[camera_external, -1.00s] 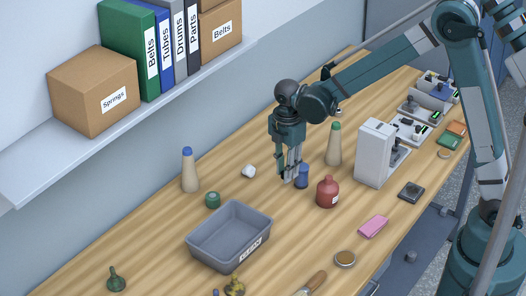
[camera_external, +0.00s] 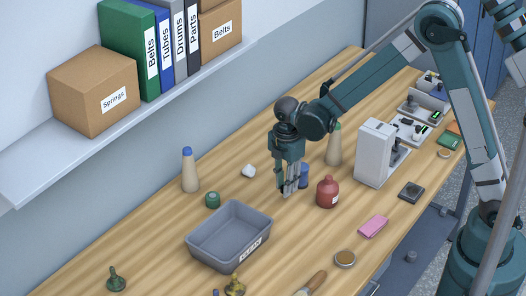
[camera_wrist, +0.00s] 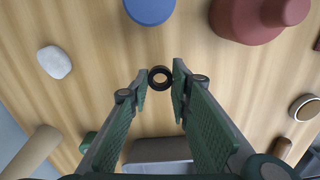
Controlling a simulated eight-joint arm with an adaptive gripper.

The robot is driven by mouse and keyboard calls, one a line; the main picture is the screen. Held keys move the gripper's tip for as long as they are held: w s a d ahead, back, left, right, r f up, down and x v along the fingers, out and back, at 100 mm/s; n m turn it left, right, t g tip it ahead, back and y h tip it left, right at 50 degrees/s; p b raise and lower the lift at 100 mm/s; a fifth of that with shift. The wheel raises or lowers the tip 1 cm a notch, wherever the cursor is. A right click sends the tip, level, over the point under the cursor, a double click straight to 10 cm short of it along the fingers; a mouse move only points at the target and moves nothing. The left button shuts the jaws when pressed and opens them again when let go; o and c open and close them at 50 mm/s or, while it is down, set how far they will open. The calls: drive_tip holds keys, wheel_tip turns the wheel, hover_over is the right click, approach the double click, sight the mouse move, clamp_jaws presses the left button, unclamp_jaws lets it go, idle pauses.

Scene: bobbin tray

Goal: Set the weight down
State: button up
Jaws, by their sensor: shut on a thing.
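My gripper (camera_external: 287,191) points down just above the wood bench, left of a blue round thing. In the wrist view its fingertips (camera_wrist: 160,85) are closed to a narrow gap around a small dark ring-shaped thing (camera_wrist: 161,71), which I take to be the weight. Its middle looks tan. In the external view the fingers hide it. I cannot tell whether its underside touches the bench.
The blue thing (camera_external: 303,176) and a red bottle (camera_external: 327,192) stand close on the right. A white lump (camera_external: 248,171), a green jar (camera_external: 212,200) and a grey bin (camera_external: 204,248) lie to the left. Bare bench (camera_external: 285,222) lies in front.

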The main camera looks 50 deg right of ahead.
drive_tip(key=shift+f, duration=1.85)
drive_tip(key=shift+f, duration=0.15)
drive_tip(key=o, duration=0.9)
drive_tip(key=shift+r, duration=6.15)
drive_tip(key=shift+r, duration=0.1)
